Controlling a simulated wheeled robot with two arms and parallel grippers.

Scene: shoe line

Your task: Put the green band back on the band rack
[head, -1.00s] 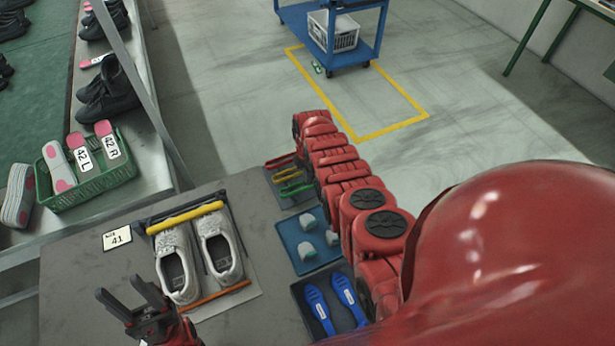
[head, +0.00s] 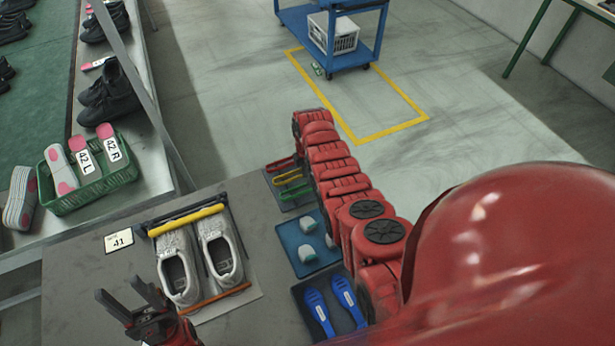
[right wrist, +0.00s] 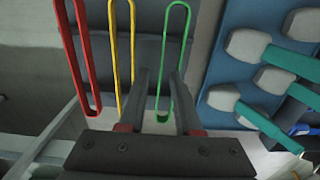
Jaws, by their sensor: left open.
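A green band (head: 295,191) lies in a long loop at the dark band rack (head: 283,206), in line with a yellow band (head: 288,177) and a red band (head: 280,163). In the right wrist view the green band (right wrist: 187,30) is an upright loop, its lower end between the fingers of my right gripper (right wrist: 159,78). These fingers are apart, and I see no grip on the band. In the head view my right arm hides that gripper. My left gripper (head: 131,302) is open and empty at the lower left, beside the shoes.
White shoes (head: 198,262) sit in a frame with a yellow bar on the grey table (head: 75,285). A blue tray (head: 290,236) with white-headed tools and a dark tray (head: 303,298) with blue pieces flank my right arm. A green crate (head: 95,190) stands left.

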